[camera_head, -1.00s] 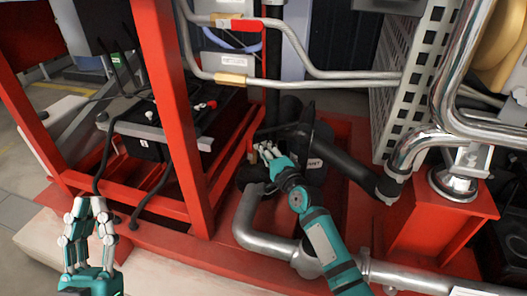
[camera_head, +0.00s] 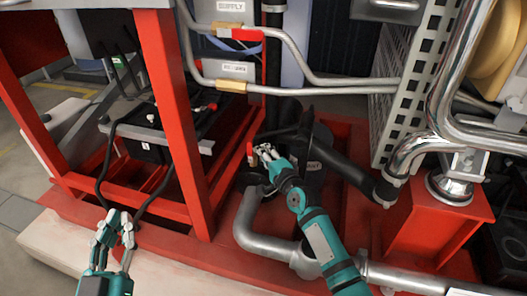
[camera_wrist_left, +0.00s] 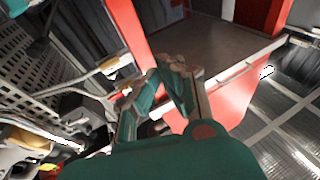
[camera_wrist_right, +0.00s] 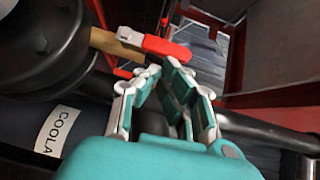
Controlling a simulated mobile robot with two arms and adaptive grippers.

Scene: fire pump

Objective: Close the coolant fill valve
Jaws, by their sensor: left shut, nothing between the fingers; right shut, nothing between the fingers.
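The coolant fill valve shows in the right wrist view as a brass body (camera_wrist_right: 110,43) with a red lever handle (camera_wrist_right: 168,48). The lever runs roughly along the brass body, its red end pointing right. In the head view a small part of the red handle (camera_head: 250,151) shows beside my right gripper (camera_head: 264,153). In the right wrist view my right gripper (camera_wrist_right: 164,72) is shut and empty, its fingertips at the near side of the handle; I cannot tell whether they touch. My left gripper (camera_head: 119,216) is shut and empty at lower left, away from the valve.
A white label reading "COOLA" (camera_wrist_right: 58,130) is on the black pipe. Two other pipe valves sit higher, at the supply (camera_head: 240,34) and return (camera_head: 232,86) labels. A red frame post (camera_head: 172,110) stands between my grippers. A grey pipe (camera_head: 250,228) runs below my right arm.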

